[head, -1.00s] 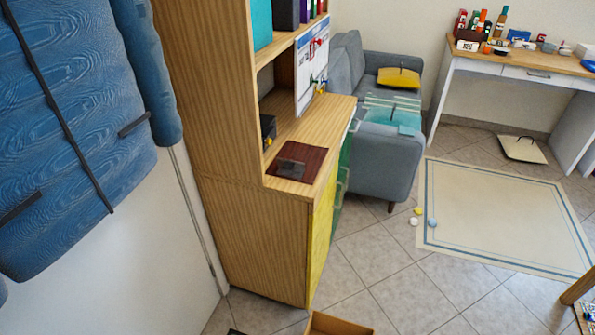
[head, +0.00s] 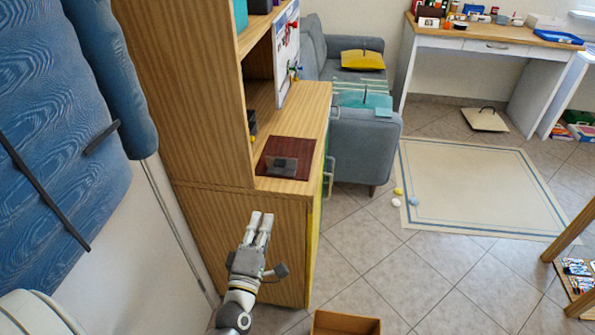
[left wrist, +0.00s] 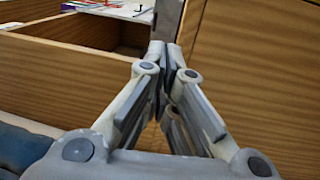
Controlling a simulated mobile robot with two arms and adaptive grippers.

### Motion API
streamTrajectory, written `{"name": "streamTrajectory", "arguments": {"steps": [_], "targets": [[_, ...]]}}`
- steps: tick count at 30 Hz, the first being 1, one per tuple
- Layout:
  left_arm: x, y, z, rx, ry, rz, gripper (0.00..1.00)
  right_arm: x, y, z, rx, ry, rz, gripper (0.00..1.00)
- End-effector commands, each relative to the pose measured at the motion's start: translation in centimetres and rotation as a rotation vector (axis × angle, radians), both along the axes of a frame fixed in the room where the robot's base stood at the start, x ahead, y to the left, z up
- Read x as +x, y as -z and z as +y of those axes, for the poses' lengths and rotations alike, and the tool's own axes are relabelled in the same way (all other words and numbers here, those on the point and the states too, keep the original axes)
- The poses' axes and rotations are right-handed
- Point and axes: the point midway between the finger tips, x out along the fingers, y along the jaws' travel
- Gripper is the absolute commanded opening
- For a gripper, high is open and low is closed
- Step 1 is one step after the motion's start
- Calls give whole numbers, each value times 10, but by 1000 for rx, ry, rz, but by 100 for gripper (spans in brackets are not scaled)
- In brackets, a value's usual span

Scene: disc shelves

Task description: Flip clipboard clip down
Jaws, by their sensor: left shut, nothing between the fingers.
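The clipboard (head: 307,151) is a dark red-brown board lying flat on the wooden cabinet's counter in the head view. Its grey clip (head: 283,166) is at the board's near edge; whether it stands up or lies down is too small to tell. My left gripper (head: 261,218) is shut and empty in front of the cabinet's side panel, nearer to me than the clipboard and lower in the picture, apart from it. In the left wrist view the gripper's fingertips (left wrist: 165,50) are together with nothing between them. My right gripper is out of view.
The wooden cabinet (head: 240,225) has a tall shelf part at the left. A whiteboard (head: 286,52) stands behind the clipboard. A cardboard box (head: 345,322) is on the floor at the bottom. A grey sofa (head: 365,150) stands beyond. Open floor lies at right.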

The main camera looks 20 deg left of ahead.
Motion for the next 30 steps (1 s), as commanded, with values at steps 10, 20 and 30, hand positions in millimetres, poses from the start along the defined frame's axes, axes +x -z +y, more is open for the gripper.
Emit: {"name": "streamTrajectory", "arguments": {"steps": [10,20,30], "targets": [[-1,-10,6,-26,-10,-30,0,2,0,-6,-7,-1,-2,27],[21,-16,12,-23,-10,-31,0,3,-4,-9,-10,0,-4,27],[87,-27,28,-23,-10,-31,0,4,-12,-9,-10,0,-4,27]]}}
